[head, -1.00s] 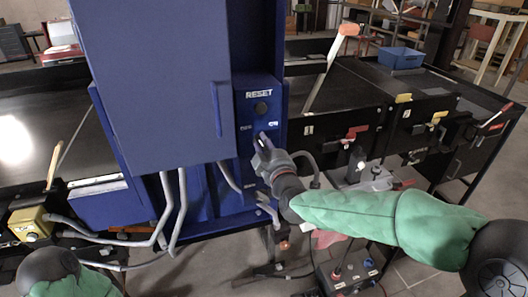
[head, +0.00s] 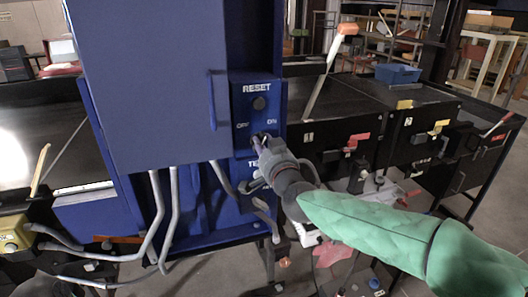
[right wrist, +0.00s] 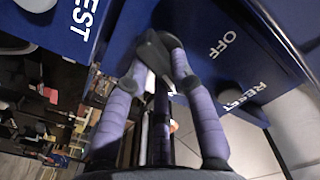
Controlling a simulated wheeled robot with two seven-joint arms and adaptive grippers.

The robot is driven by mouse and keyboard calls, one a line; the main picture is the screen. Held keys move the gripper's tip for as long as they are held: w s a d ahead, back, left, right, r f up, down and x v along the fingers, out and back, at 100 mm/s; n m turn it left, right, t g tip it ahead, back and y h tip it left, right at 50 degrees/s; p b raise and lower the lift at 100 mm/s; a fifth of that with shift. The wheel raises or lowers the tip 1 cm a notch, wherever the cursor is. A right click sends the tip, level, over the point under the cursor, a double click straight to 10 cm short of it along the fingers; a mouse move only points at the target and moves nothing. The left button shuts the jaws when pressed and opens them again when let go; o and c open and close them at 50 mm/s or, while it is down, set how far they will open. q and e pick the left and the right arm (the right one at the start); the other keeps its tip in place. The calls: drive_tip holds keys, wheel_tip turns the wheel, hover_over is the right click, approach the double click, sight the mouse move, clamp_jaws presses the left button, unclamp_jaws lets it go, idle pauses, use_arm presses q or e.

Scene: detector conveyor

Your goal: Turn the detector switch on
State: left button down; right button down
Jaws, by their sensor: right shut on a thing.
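The blue detector cabinet (head: 150,90) stands in the middle of the head view. Its control panel (head: 244,108) on the right side carries OFF and ON labels, with the switch between and below them. My right gripper (head: 262,143) is at the switch, just below the labels, and its fingers hide most of it. In the right wrist view, the fingers (right wrist: 165,55) are shut on the dark switch (right wrist: 150,48) beside the OFF label. Which way the switch is turned is not clear.
A round dark reset button (head: 259,103) sits above the switch. A partly hidden TEST label is below my gripper. Grey conduits (head: 170,215) run below the cabinet. Black conveyor sections with red handles (head: 357,140) stand at right, with a blue bin (head: 398,73) on top.

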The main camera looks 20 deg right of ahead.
drive_tip(key=shift+f+m+b, duration=0.15)
drive_tip(key=shift+m+b, duration=0.35)
drive_tip(key=shift+m, duration=0.45)
drive_tip(key=shift+f+m+b, duration=0.1)
drive_tip(key=shift+m+b, duration=0.4)
drive_tip(key=shift+m, duration=0.45)
drive_tip(key=c, duration=1)
unclamp_jaws()
drive_tip(key=shift+c, duration=0.2)
drive_tip(key=shift+r, duration=0.1)
drive_tip(key=s, duration=1.2)
drive_tip(key=shift+d, duration=0.2)
